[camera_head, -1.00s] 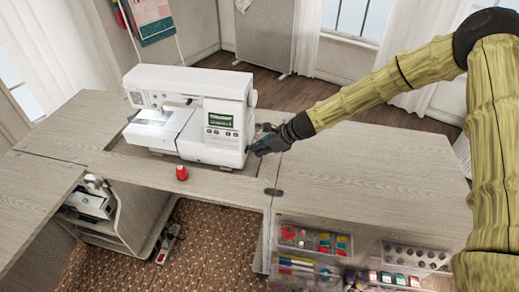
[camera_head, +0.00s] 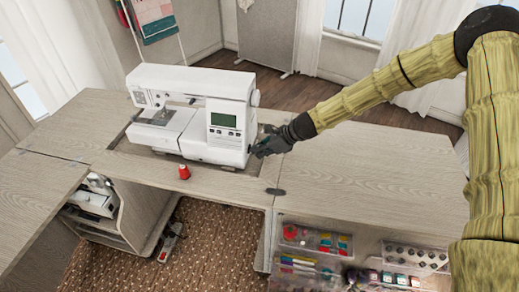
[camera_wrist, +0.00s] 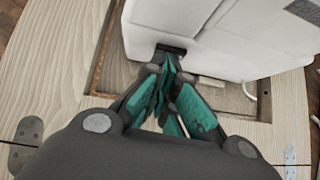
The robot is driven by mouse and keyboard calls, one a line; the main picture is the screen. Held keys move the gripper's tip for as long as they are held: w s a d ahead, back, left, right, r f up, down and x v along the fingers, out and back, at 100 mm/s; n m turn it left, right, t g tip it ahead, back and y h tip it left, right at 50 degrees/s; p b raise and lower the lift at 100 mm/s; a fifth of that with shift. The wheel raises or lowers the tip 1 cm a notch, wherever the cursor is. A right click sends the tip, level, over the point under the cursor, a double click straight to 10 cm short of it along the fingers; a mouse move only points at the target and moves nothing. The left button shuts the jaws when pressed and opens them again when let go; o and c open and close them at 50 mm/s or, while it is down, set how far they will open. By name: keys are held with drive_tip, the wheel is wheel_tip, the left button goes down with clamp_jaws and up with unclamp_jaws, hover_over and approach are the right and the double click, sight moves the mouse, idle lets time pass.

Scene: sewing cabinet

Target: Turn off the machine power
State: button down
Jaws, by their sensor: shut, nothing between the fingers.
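The white sewing machine (camera_head: 190,112) stands in the recess of the cabinet top. Its screen (camera_head: 223,120) is plain green with no visible text, and the area under its needle arm is unlit. My gripper (camera_head: 256,152) is at the lower right side of the machine. In the wrist view the green fingertips of my gripper (camera_wrist: 168,62) are shut together, with nothing between them. They are at a small dark recess (camera_wrist: 172,47) low on the machine's side (camera_wrist: 195,25). The fingertips partly cover this recess, so I cannot tell whether they touch a switch there.
Clear boxes (camera_head: 312,241) of sewing supplies are below the front edge. The right cabinet top (camera_head: 370,175) is clear. A foot pedal (camera_head: 170,240) lies on the patterned rug.

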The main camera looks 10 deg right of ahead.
idle(0.4)
drive_tip(key=d, duration=0.2)
drive_tip(key=s+d+p, duration=0.1)
drive_tip(key=d, duration=0.1)
drive_tip(key=shift+s+d+r, duration=0.1)
drive_tip(key=shift+r, duration=0.1)
drive_tip(key=v, duration=0.4)
drive_tip(key=b+v, duration=0.1)
drive_tip(key=v, duration=0.2)
drive_tip(key=shift+w+d, duration=0.1)
drive_tip(key=shift+w, duration=0.25)
drive_tip(key=shift+v, duration=1.25)
